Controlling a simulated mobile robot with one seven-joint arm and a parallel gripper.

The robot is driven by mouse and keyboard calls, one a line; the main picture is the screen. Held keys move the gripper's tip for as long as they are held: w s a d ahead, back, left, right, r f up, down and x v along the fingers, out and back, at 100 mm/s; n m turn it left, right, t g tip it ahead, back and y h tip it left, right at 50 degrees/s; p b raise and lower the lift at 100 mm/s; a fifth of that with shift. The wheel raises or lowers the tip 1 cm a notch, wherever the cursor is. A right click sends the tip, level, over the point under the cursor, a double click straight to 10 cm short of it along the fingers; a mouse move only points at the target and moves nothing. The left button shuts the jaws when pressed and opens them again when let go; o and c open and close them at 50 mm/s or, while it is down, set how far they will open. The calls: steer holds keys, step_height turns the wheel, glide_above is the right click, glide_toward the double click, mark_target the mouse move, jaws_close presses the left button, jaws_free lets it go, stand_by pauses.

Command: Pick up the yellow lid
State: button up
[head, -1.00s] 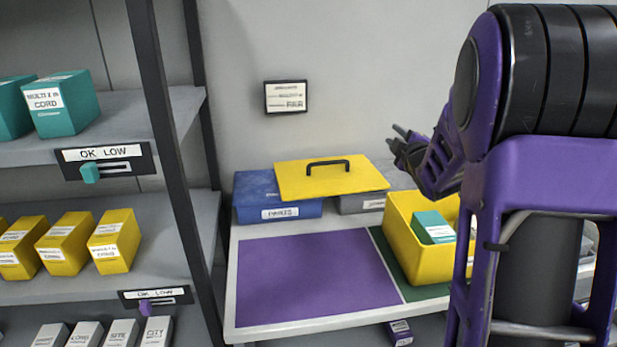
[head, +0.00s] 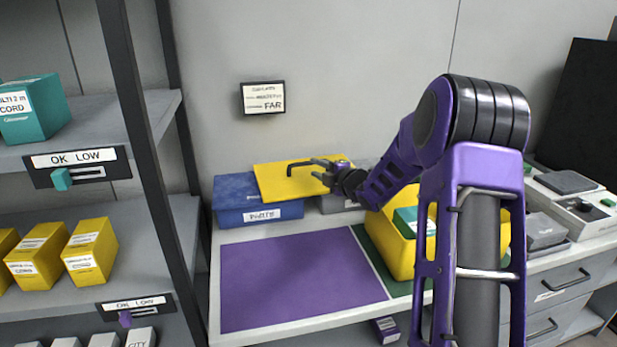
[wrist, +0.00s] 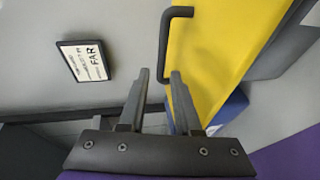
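The yellow lid (head: 283,187) lies flat across the top of the blue box (head: 243,212) and the grey box beside it, at the back of the table. Its dark handle (head: 300,164) stands up from it. In the head view my gripper (head: 322,170) is over the lid's right part, close to the handle and partly hiding it. In the wrist view the lid (wrist: 215,60) and handle (wrist: 165,45) are ahead of the fingers. My gripper (wrist: 160,78) is open with nothing between the fingers; the handle appears beyond the gap, apart from them.
An open yellow box (head: 396,255) with a teal box inside stands on the right, partly behind my arm. The purple mat (head: 300,275) is bare. A shelf post (head: 140,150) stands at left. A sign (head: 263,97) hangs on the wall.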

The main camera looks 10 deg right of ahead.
mark_target(306, 164)
steer(key=x, duration=0.7)
steer(key=shift+w+d+f, duration=0.1)
steer(key=shift+w+f, duration=0.1)
steer(key=shift+w, duration=0.1)
jaws_close()
steer(key=shift+r, duration=0.1)
stand_by(1.1)
